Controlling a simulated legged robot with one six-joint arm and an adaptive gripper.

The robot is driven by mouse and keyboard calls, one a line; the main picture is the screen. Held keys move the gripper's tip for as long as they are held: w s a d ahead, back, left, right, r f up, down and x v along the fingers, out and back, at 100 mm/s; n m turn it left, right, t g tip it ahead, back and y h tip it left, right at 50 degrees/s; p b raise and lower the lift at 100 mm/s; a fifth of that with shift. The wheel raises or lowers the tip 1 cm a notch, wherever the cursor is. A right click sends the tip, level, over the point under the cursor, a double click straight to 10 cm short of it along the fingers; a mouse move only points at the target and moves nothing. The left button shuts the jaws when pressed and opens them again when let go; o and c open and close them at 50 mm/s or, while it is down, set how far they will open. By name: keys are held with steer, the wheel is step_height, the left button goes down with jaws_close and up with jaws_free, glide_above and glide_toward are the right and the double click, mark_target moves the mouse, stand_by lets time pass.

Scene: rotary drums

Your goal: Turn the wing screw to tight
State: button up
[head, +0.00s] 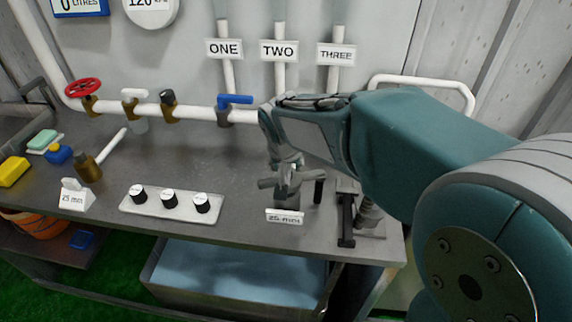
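A grey metal fitting with short side arms (288,186) stands on the workbench behind a "25 mm" label (285,217). It looks like the wing screw, but its shape is partly hidden by my gripper. My gripper (285,163) points down right over the top of this fitting. The fingertips are small and overlap the fitting in the picture. I cannot tell whether they touch it or how far apart they are. How tight the screw is cannot be seen.
A black clamp-like tool (346,220) stands close to the right. A panel with several knobs (171,204) lies to the left. A white pipe (195,113) with several valves runs behind, including a blue handle (235,99). A blue-lined bin (240,275) is below the bench.

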steer(key=shift+r, duration=0.15)
steer(key=v, duration=1.1)
steer(key=shift+s+r, duration=0.2)
steer(key=shift+r, duration=0.05)
steer(key=shift+a, duration=0.1)
steer(key=s+d+f, duration=0.2)
steer(key=s+d, duration=0.4)
steer(key=s, duration=0.2)
steer(key=s+d+f+n+t, duration=0.1)
steer(key=s+d+f, duration=0.2)
steer(key=s+d, duration=0.4)
steer(key=shift+s+f, duration=0.2)
steer(key=shift+s, duration=0.7)
